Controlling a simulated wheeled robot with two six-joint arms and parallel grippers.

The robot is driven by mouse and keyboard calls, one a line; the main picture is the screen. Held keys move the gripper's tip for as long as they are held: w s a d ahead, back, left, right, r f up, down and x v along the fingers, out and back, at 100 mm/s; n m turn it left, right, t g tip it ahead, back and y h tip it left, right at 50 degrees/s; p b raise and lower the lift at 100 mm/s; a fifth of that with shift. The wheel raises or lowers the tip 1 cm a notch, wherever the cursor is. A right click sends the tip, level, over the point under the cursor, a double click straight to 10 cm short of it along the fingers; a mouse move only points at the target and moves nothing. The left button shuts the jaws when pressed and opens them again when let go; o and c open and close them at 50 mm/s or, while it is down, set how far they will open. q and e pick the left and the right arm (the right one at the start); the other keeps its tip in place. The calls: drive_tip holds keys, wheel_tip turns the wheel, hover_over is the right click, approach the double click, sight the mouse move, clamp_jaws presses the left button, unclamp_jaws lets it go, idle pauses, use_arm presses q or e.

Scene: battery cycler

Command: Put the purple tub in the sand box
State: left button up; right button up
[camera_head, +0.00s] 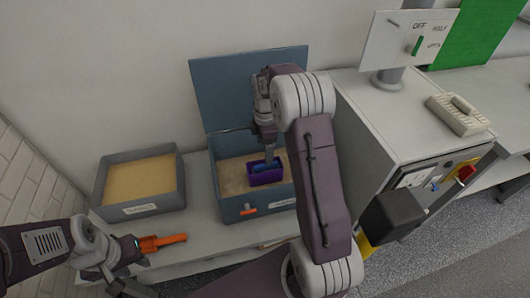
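The purple tub (266,178) is inside the blue-grey box (228,208) with the raised lid, over the sand (233,178). Something blue shows inside the tub. My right gripper (269,155) points down at the tub's rim from above. Its fingertips are small and partly hidden, so I cannot tell whether it grips the tub, or whether the tub rests on the sand. My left gripper (136,262) is low at the left, away from the boxes. An orange forked piece (163,242) shows at its front; I cannot tell whether it is held.
An open grey box (178,188) with sand stands to the left on the same bench. The blue-grey lid (222,88) stands up behind its box. A tall grey cabinet (375,125) is close on the right, with a beige device (460,114) on top.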

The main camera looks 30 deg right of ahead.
drive_tip(key=s+a+m+t, duration=0.1)
drive_tip(key=s+a+m, duration=0.5)
drive_tip(key=s+m, duration=0.25)
drive_tip(key=s+a+m, duration=0.5)
drive_tip(key=s+m, duration=0.2)
drive_tip(key=s, duration=0.3)
wheel_tip(320, 180, up, 8)
drive_tip(key=p, duration=0.9)
drive_tip(key=shift+r, duration=0.2)
